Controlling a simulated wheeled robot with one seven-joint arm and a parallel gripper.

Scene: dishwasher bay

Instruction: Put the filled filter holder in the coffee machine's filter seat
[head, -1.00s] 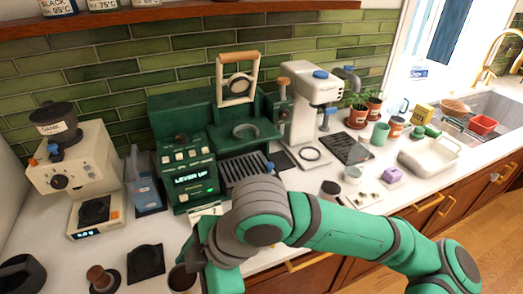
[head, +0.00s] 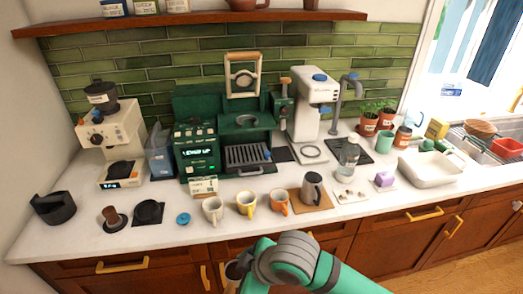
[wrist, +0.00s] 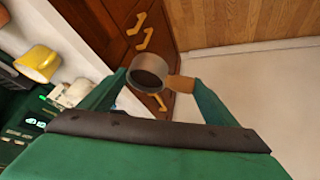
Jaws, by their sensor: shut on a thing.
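My gripper (wrist: 160,78) is shut on the filter holder (wrist: 148,68), a round metal cup with a brown interior and a short tan handle, held between the fingertips in the wrist view. In the head view my gripper (head: 238,268) is low, in front of the counter's front edge; the holder is hard to make out there. The green coffee machine (head: 197,152) stands against the tiled wall, its display reading "LEVER UP". Its filter seat (head: 246,121) is a ring-shaped part under the raised wood-handled lever (head: 243,75). The holder is well away from the seat.
A grinder (head: 112,125) is at left, a white machine (head: 308,110) at right. Drawers (head: 120,262) lie below the counter.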

